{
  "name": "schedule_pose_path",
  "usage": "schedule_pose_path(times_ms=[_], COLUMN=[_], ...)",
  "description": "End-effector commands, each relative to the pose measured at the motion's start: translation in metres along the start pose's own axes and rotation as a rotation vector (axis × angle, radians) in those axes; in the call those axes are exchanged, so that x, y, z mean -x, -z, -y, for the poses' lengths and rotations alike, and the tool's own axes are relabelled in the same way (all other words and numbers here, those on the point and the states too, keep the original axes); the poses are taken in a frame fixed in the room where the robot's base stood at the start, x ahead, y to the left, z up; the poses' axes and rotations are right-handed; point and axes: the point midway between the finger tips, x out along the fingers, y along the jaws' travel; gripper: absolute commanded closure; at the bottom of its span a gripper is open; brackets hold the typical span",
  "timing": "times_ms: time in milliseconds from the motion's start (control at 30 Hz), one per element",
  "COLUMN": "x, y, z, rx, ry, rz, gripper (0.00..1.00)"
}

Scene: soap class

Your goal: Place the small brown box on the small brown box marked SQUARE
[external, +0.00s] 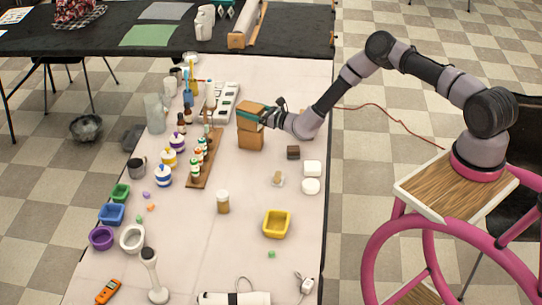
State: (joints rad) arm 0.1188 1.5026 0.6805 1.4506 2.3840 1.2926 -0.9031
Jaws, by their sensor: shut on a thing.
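A small brown box (249,109) is held in my gripper (263,117), which reaches in from the right side of the table. A second small brown box (250,139) stands on the white table directly below it. The held box looks lined up over the lower one, slightly turned. I cannot tell whether the two boxes touch or a thin gap lies between them. No SQUARE marking is readable at this size. My gripper is shut on the upper box, and its fingers partly cover that box's right side.
A wooden rack (205,160) with several small bottles stands just left of the boxes. A white tray (219,101) lies behind left.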

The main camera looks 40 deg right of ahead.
Motion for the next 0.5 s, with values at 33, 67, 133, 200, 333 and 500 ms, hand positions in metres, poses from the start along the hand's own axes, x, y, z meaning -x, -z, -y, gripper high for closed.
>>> schedule_pose_path(times_ms=[33,67,133,200,333,500], x=[-0.0004,-0.0005,-0.0005,-0.0004,-0.0003,-0.0002], y=[0.0023,0.0024,0.0017,0.0017,0.0041,0.005], z=[0.0001,0.0,0.0,0.0,-0.0002,0.0], rx=[-0.001,0.0,0.0,0.0,0.001,0.001], ry=[0.001,0.001,0.0,0.0,0.0,0.0], rz=[0.001,0.002,0.002,0.002,0.001,0.001], gripper=[0.86,0.86,0.86,0.86,0.86,0.0])
